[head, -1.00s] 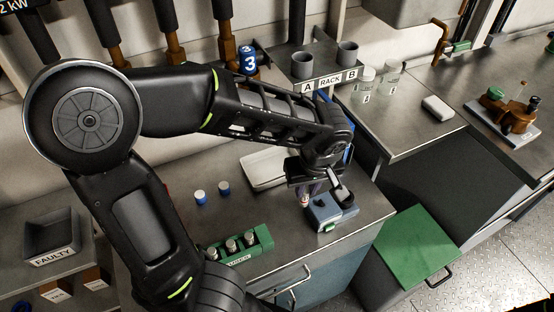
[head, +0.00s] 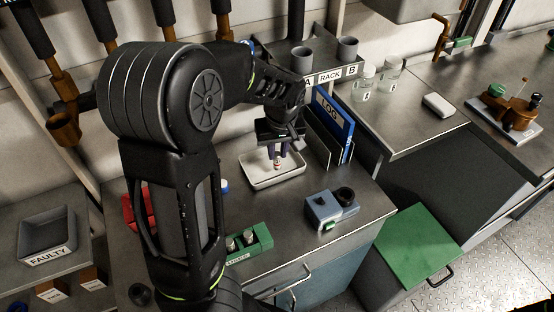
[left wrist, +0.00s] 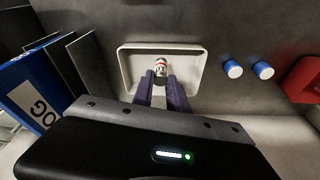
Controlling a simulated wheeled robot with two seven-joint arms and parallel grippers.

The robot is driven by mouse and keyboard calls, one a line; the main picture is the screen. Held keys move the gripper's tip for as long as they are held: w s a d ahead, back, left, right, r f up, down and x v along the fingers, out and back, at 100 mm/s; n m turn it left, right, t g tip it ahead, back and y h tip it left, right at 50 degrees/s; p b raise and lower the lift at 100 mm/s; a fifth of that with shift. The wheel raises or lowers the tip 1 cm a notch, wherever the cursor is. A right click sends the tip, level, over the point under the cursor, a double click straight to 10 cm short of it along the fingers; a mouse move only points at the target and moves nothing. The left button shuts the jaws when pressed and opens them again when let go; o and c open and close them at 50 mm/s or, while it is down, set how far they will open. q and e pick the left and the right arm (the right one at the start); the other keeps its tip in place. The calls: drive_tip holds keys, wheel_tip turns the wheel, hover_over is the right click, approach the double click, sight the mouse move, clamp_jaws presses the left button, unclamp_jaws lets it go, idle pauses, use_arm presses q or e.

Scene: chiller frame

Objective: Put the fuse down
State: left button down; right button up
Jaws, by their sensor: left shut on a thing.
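My left gripper (head: 279,148) is shut on a small fuse (head: 278,163) with a pale body and a red band. It holds the fuse upright over the shallow white tray (head: 262,184) on the steel bench. In the left wrist view the purple fingertips (left wrist: 162,88) grip the fuse (left wrist: 160,67), which shows inside the outline of the tray (left wrist: 124,68). I cannot tell whether the fuse touches the tray floor. The tray looks otherwise empty. My right gripper is not in view.
A blue LOG binder (head: 333,118) stands in a holder right of the tray. A blue-grey device (head: 325,209) sits in front of it. A green fuse block (head: 256,247) is near the bench front. Blue-capped pieces (left wrist: 233,69) and a red box (head: 136,208) lie to the left.

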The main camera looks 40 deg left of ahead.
sight(277, 156)
use_arm(q)
wheel_tip(277, 156, down, 3)
drive_tip(key=shift+s+f+b, duration=0.1)
drive_tip(key=shift+f+b, duration=0.1)
drive_tip(key=shift+b, duration=0.25)
drive_tip(key=shift+a+f, duration=0.15)
drive_tip(key=shift+f, duration=0.1)
drive_tip(key=c, duration=1.3)
unclamp_jaws()
drive_tip(key=p+v, duration=0.4)
drive_tip(key=v, duration=0.8)
drive_tip(key=shift+p, duration=0.3)
